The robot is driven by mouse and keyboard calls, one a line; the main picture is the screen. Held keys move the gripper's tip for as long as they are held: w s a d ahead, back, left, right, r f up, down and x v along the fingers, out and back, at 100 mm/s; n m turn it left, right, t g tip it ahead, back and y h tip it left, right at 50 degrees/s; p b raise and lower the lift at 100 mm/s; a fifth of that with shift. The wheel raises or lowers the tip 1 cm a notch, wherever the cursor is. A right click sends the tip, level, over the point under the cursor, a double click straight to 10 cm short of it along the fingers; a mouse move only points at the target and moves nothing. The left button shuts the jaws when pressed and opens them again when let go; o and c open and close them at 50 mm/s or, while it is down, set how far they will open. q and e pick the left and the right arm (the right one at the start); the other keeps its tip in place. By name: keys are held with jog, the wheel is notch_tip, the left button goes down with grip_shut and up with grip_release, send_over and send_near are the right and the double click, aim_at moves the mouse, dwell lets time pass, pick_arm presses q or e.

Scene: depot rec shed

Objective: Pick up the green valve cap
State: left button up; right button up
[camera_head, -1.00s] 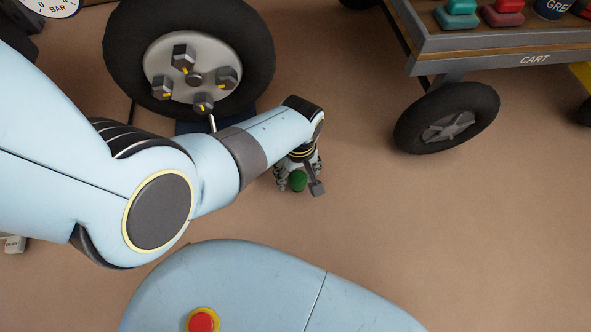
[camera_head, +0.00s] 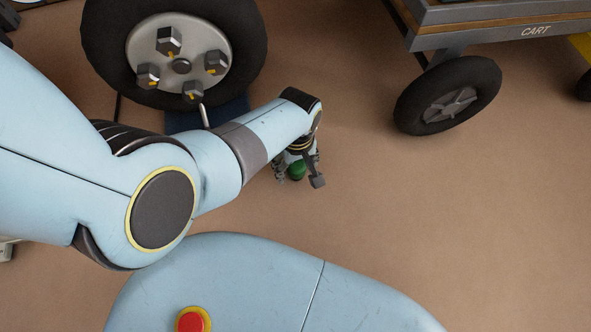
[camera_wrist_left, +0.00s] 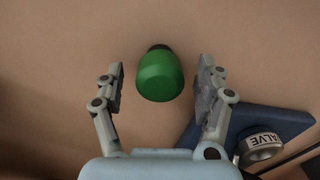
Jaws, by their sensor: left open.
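The green valve cap (camera_wrist_left: 160,76) is on the brown floor, seen between the two fingers of my left gripper (camera_wrist_left: 160,84) in the left wrist view. It has a dark end at the top of that picture. The fingers are open, with a gap on each side of the cap, and I see no contact. In the head view the green cap (camera_head: 297,170) shows partly behind my left gripper (camera_head: 296,172), which points down at it. My right gripper is in neither view.
A wheel (camera_head: 180,55) with several hex nuts stands at the upper left, a blue mat (camera_wrist_left: 255,125) by it. A grey ring marked VALVE (camera_wrist_left: 262,143) is beside the left gripper. A cart (camera_head: 490,35) stands at the upper right. The floor at lower right is clear.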

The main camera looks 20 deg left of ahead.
pick_arm(q)
jog(key=c, duration=1.3)
jog(key=shift+r, duration=0.1)
